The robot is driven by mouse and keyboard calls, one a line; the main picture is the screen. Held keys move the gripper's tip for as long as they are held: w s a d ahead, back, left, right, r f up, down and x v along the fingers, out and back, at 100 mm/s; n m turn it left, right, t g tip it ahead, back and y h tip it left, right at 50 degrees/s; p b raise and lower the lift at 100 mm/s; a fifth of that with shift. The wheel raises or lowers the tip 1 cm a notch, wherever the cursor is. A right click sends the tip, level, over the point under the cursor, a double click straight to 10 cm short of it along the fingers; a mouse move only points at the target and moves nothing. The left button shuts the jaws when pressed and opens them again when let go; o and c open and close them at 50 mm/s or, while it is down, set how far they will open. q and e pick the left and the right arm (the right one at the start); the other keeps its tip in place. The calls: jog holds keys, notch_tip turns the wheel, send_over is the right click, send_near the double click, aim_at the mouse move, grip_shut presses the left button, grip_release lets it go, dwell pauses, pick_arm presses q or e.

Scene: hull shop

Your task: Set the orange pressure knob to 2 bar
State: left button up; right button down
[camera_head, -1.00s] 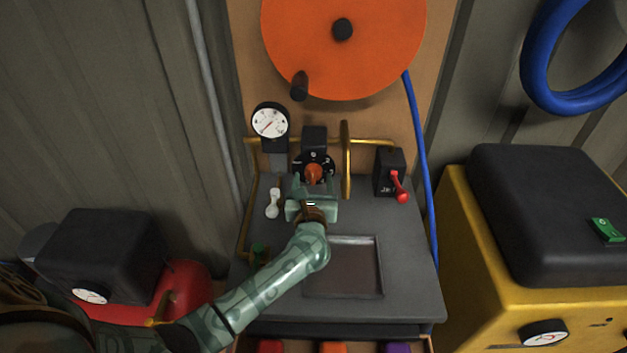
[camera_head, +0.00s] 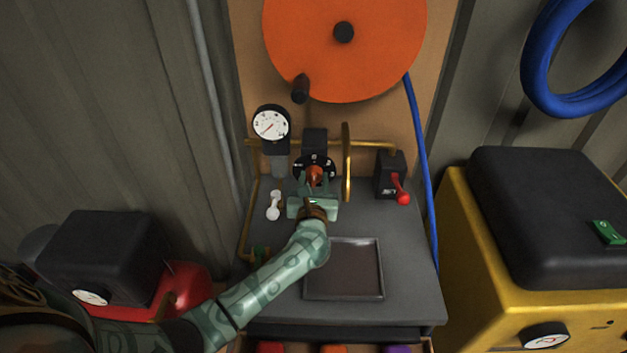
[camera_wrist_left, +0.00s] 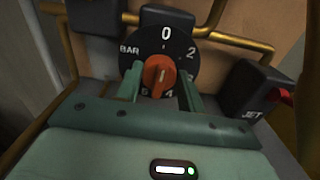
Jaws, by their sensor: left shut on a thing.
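The orange pressure knob (camera_head: 314,174) sits at the centre of a black dial (camera_head: 301,162) on the bench's back part. In the left wrist view the knob (camera_wrist_left: 158,77) is seen face on, and the dial (camera_wrist_left: 166,48) reads BAR at left, 0 at top and 2 at right. A pale mark on the knob stands about upright; which end points I cannot tell. My left gripper (camera_head: 314,186) is shut on the knob, a finger on each side. In the wrist view its fingers (camera_wrist_left: 160,84) hide parts of the lower dial. My right gripper is not in view.
A white-faced gauge (camera_head: 270,124) stands left of the dial. A brass wheel (camera_head: 346,162) is close on its right, then the black JET box with a red lever (camera_head: 401,190). A white fitting (camera_head: 274,205) and a recessed tray (camera_head: 343,295) lie on the bench.

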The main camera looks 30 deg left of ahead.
pick_arm(q)
jog(key=m+p, duration=0.2)
jog(key=m, duration=0.2)
jog(key=shift+d+r+m, duration=0.1)
jog(key=shift+m, duration=0.3)
jog(key=shift+m+p, duration=1.1)
jog(key=shift+m, duration=1.1)
jog(key=shift+f, duration=0.2)
jog(key=o, duration=0.9)
jog(key=shift+o, duration=0.2)
jog(key=shift+d, duration=0.1)
jog(key=p+v, duration=0.2)
jog(key=v, duration=1.4)
jog(key=shift+s+d, duration=0.1)
jog(key=shift+s, duration=0.05)
